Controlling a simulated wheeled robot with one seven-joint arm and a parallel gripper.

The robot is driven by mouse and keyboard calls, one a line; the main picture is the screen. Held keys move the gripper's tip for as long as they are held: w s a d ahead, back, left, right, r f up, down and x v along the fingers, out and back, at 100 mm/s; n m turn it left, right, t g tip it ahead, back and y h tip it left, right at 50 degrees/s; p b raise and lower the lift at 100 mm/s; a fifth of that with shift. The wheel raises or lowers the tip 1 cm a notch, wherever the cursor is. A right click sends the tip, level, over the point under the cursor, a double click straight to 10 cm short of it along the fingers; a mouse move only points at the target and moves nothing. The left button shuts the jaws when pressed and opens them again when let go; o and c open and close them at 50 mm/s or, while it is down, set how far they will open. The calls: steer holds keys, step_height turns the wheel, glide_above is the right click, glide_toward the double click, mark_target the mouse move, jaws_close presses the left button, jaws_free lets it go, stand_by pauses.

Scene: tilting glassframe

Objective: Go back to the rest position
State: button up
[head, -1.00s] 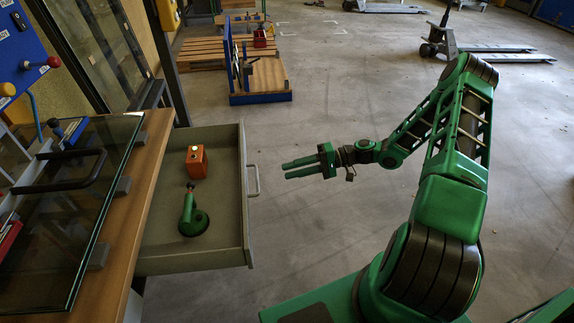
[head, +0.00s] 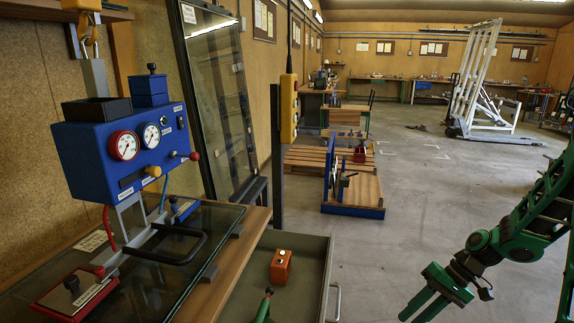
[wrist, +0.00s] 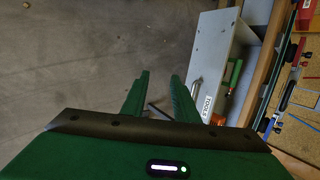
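My gripper (head: 424,297) is at the lower right of the head view, to the right of the open drawer and apart from it, over the floor. Its two green fingers are spread with a gap between them, and nothing shows in the gap. In the wrist view my gripper (wrist: 158,90) points toward the floor beside the drawer. The grey drawer (head: 318,262) is pulled out from the workbench and holds an orange box (head: 281,267) and a green tool (head: 264,306), which is cut off by the lower edge. The drawer (wrist: 214,50) also shows in the wrist view.
A blue control box (head: 90,160) with gauges stands above a glass pane on the wooden workbench (head: 232,265) at left. A blue-edged wooden stand (head: 355,212) is further back. Floor between drawer and arm is clear.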

steer(key=s+d+r+m+h, duration=0.2)
steer(key=s+d+r+h, duration=0.1)
steer(key=s+r, duration=0.7)
steer(key=s+d+r+m+t+h, duration=0.1)
steer(key=s+d+r+m+h, duration=0.2)
steer(key=s+r, duration=0.7)
steer(key=s+d+h, duration=0.1)
steer(key=s, duration=0.3)
steer(key=shift+s, duration=0.25)
steer(key=shift+a, duration=0.1)
